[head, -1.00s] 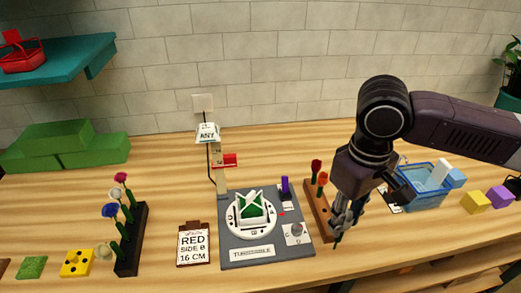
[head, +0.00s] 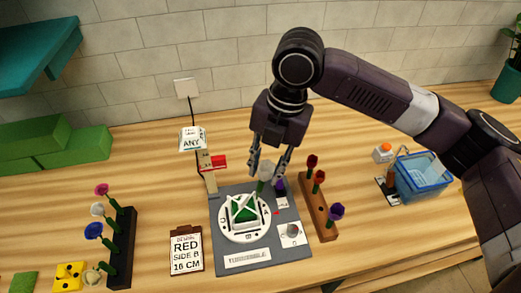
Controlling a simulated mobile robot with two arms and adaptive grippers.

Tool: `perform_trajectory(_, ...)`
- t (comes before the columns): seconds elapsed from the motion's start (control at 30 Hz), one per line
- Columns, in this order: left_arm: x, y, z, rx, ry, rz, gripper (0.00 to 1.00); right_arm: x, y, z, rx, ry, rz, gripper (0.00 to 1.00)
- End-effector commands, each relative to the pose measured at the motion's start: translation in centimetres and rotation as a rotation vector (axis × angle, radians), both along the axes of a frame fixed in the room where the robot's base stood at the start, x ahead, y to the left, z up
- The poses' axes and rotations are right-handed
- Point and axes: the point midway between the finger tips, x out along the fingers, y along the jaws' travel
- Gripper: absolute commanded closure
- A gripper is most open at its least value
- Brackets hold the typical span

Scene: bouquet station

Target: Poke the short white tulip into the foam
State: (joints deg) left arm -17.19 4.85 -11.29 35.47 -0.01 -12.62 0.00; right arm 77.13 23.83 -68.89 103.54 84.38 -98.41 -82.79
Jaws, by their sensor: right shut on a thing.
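My right gripper (head: 270,168) is shut on a white tulip (head: 265,171), whose head sits between the fingers. Its short green stem points down, just behind the foam. The green foam (head: 244,211) sits in a white holder with crossing strips on the round white turntable (head: 228,232). The turntable is on a grey base (head: 283,259). I cannot tell whether the stem tip touches the foam. My left gripper is out of view.
A purple post (head: 280,186) stands close to the gripper. A wooden rack (head: 325,222) at right holds red and purple flowers. A black rack (head: 122,250) at left holds several flowers. A clipboard (head: 187,252) lies left of the base. A blue basket (head: 423,180) stands far right.

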Motion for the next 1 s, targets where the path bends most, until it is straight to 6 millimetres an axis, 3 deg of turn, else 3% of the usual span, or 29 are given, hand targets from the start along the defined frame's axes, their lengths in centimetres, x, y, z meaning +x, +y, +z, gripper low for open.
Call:
perform_trajectory(0.23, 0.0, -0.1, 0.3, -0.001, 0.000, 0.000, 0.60, -0.1, 1.0, 0.2, 0.009, 0.001, 0.155, 0.85)
perform_trajectory(0.8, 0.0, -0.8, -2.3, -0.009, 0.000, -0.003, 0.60, -0.2, 1.4, -2.3, 0.009, 0.001, 0.159, 0.85)
perform_trajectory(1.0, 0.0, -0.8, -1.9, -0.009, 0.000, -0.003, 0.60, -0.2, 1.4, -1.9, 0.009, 0.001, 0.158, 0.85)
